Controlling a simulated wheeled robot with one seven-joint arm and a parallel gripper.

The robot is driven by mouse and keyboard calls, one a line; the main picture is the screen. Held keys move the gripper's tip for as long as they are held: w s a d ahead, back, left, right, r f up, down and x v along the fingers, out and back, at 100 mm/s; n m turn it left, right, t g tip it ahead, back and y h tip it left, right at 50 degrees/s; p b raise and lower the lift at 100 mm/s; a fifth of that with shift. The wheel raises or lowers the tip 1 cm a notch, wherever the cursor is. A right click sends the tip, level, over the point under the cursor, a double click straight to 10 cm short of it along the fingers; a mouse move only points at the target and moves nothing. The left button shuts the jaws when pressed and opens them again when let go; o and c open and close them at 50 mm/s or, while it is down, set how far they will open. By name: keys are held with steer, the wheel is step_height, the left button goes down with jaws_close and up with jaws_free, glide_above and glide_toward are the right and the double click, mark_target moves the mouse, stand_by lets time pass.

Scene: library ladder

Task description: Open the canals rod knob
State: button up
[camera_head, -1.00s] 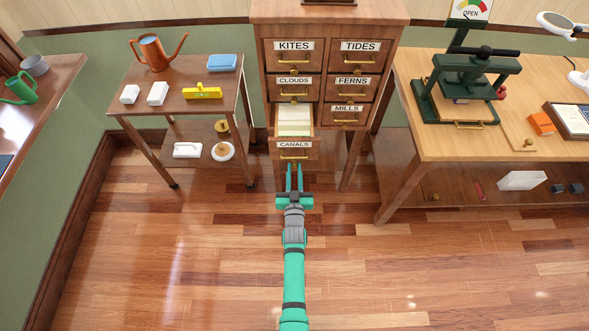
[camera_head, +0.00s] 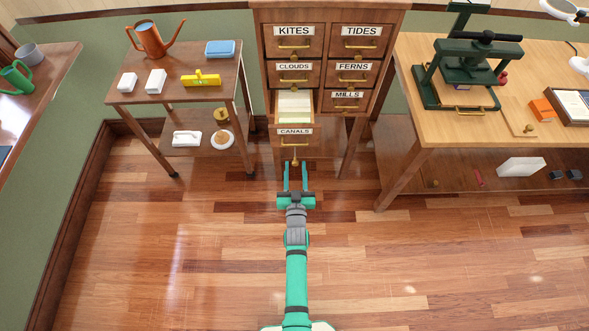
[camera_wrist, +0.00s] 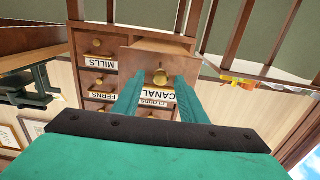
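The CANALS drawer (camera_head: 277,143) stands pulled out at the bottom left of the wooden cabinet, with pale cards inside. It has a brass handle on its front. A small brass knob (camera_head: 295,162) shows just below the handle in the head view. In the upside-down wrist view, a brass knob (camera_wrist: 160,77) shows on the drawer front by the CANALS label, between the fingers. My gripper (camera_head: 295,166) is open in front of the drawer, its teal fingers apart on either side of the knob. I cannot tell whether either finger touches it. The wrist view also shows my gripper (camera_wrist: 158,92) open.
A small side table (camera_head: 122,97) with a watering can (camera_head: 150,40) stands left of the cabinet. A workbench (camera_head: 425,125) with a green press (camera_head: 430,92) stands at the right. The cabinet legs flank the space under the drawer. The wooden floor around my arm is clear.

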steer(key=shift+s, duration=0.1)
steer(key=s, duration=1)
steer(key=shift+s+a, duration=0.35)
steer(key=shift+a, duration=0.1)
steer(key=s+a+r+g+y, duration=0.1)
steer(key=s+r, duration=0.2)
steer(key=s, duration=0.6)
steer(key=s+a+r, duration=0.2)
steer(key=s+r, duration=0.1)
steer(key=s, duration=0.5)
steer(key=s+a+r+n+g, duration=0.1)
steer(key=s+r, duration=1.1)
steer(key=shift+s+a+r+g+y, duration=0.25)
steer(key=shift+s+r+g+y, duration=0.05)
stand_by(0.6)
